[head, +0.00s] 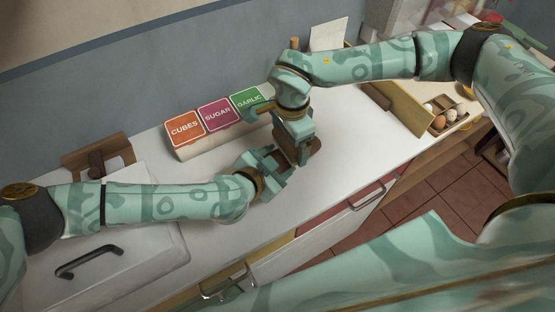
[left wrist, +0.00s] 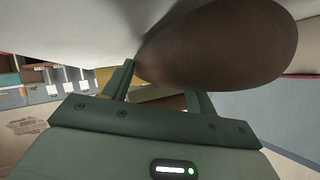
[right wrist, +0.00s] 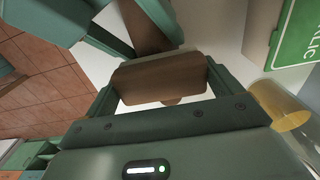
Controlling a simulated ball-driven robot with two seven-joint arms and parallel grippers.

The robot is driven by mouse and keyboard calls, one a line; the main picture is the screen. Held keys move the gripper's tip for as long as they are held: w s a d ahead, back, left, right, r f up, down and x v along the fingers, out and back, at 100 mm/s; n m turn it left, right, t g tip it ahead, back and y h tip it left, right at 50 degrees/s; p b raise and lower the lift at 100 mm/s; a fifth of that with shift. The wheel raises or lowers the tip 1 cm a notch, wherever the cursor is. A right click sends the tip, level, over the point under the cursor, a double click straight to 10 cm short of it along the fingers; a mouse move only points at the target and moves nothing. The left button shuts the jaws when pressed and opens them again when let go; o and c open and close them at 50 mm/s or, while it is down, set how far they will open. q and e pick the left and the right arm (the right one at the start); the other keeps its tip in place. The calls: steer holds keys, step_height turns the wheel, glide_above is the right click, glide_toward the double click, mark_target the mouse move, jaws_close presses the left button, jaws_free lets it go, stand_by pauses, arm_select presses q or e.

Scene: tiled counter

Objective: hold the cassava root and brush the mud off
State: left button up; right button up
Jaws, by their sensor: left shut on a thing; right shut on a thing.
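The brown, smooth cassava root (left wrist: 220,45) fills the upper right of the left wrist view. In the head view only a small part of it (head: 279,157) shows at my left gripper (head: 274,166), which is shut on it. My right gripper (head: 303,146) is shut on a brown block-shaped brush (right wrist: 160,78), seen between its fingers in the right wrist view. The root also shows in the right wrist view (right wrist: 145,30), just beyond the brush. Brush and root are close together over the counter; I cannot tell whether they touch. Mud is not clearly distinguishable.
Canisters marked cubes (head: 184,129), sugar (head: 214,116) and garlic (head: 245,101) stand behind the grippers. An egg tray (head: 446,119) is at right. A white box with a dark handle (head: 90,263) is at left. The white counter (head: 345,185) is clear near its front edge.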

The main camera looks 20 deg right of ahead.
steer(key=shift+w+d+f, duration=0.1)
steer(key=shift+w+d, duration=0.1)
steer(key=shift+d, duration=1)
steer(key=shift+w+d+f, duration=0.1)
steer(key=shift+w+d, duration=0.05)
steer(key=shift+d, duration=1)
steer(key=shift+s+a+r, duration=0.1)
steer(key=shift+s+a, duration=0.1)
steer(key=shift+a, duration=1.05)
steer(key=shift+s+a+r, duration=0.1)
steer(key=shift+s+a, duration=0.1)
steer(key=shift+a, duration=1.05)
steer(key=shift+w+d+f, duration=0.1)
steer(key=shift+w+d, duration=0.1)
steer(key=shift+d, duration=1.05)
steer(key=shift+w+d+f, duration=0.1)
steer(key=shift+w+d, duration=0.1)
steer(key=shift+d, duration=1.05)
steer(key=shift+s+a+r, duration=0.1)
steer(key=shift+s+a, duration=0.05)
steer(key=shift+a, duration=0.6)
steer(key=shift+s+a+r, duration=0.1)
steer(key=shift+a, duration=0.65)
steer(key=d+r, duration=0.5)
steer(key=r, duration=0.4)
steer(key=shift+w, duration=0.4)
steer(key=shift+a, duration=0.1)
